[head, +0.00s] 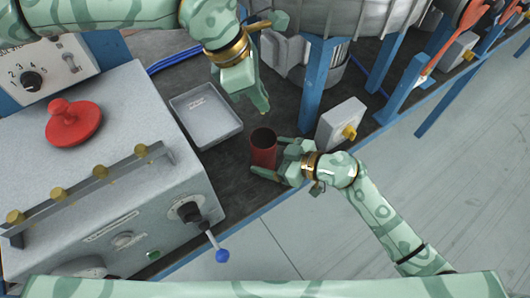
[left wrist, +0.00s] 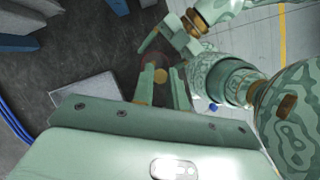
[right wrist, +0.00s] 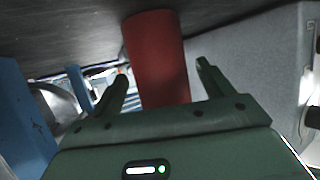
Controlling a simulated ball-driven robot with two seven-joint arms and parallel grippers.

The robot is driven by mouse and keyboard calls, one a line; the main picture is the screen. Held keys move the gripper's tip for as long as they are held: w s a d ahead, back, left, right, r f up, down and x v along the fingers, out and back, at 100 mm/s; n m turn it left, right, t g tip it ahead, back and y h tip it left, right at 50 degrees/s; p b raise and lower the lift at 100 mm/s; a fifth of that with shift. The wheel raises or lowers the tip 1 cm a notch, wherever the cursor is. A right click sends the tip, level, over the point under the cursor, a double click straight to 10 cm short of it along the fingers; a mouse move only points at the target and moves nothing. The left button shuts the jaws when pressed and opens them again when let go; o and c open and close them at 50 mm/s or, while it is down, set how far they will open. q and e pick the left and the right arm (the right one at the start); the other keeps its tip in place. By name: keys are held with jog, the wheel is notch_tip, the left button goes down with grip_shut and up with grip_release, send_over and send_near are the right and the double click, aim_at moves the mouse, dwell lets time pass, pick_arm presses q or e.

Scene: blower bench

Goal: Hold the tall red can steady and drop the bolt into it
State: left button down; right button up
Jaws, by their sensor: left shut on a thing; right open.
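The tall red can (head: 264,150) stands upright on the dark bench top, its open mouth facing up. It also shows in the right wrist view (right wrist: 158,60), between the two fingers. My right gripper (head: 272,158) is open, with its fingers on either side of the can; I see gaps beside it in the wrist view. My left gripper (head: 263,105) points down above the can and a little behind it. It is shut on the bolt, whose round brass-coloured end (left wrist: 160,75) shows between the fingertips in the left wrist view. The bolt is hard to make out in the head view.
A shallow grey tray (head: 187,102) lies left of the can. A large grey box (head: 130,110) with a red knob and a blue-tipped lever fills the left. A small white box (head: 338,122) with a yellow knob and a blue post (head: 318,80) stand to the right.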

jog(key=shift+x, duration=1.05)
jog(key=shift+c, duration=0.3)
jog(key=c, duration=1)
pick_arm(q)
jog(key=shift+f, duration=0.1)
jog(key=shift+s+d+f, duration=0.1)
jog(key=shift+f, duration=0.65)
jog(key=shift+s+d+f, duration=0.15)
jog(key=shift+f, duration=0.55)
jog(key=shift+s+d+f, duration=0.1)
jog(key=shift+f, duration=0.65)
